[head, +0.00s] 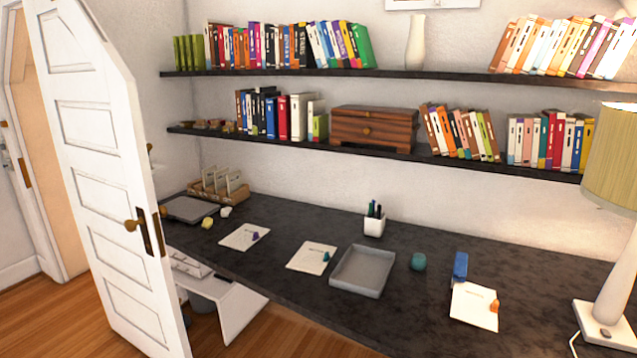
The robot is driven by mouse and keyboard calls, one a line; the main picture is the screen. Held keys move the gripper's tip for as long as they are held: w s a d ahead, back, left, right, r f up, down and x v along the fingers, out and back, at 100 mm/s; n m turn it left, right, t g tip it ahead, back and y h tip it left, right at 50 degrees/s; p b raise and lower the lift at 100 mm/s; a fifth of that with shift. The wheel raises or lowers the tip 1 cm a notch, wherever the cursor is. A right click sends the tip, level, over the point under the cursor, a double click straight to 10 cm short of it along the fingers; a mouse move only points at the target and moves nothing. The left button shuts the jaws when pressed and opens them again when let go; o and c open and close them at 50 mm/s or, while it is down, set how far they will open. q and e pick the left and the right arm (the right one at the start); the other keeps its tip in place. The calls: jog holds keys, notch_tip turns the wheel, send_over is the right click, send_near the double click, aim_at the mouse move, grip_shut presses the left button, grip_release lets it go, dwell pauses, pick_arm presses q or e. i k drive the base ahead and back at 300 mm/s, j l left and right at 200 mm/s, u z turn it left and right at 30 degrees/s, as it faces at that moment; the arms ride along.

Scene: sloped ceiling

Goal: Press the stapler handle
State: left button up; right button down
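A blue stapler (460,267) stands on the dark desk (420,310), right of centre in the head view. It sits just behind a white sheet of paper (472,308). How far its handle is raised is too small to tell. Neither of my grippers is in the head view.
A grey tray (377,283), a teal round object (418,262) and a white pen cup (374,222) stand left of the stapler. An orange object (494,305) lies on the paper. A lamp (607,250) stands at the right. An open white door (100,150) is at the left.

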aim_at(460, 260)
jog(key=i+j+z, duration=0.3)
jog(key=i+z, duration=0.15)
jog(key=i, duration=0.2)
jog(key=i+j+z, duration=0.45)
jog(key=i+j, duration=0.05)
jog(key=i, duration=0.1)
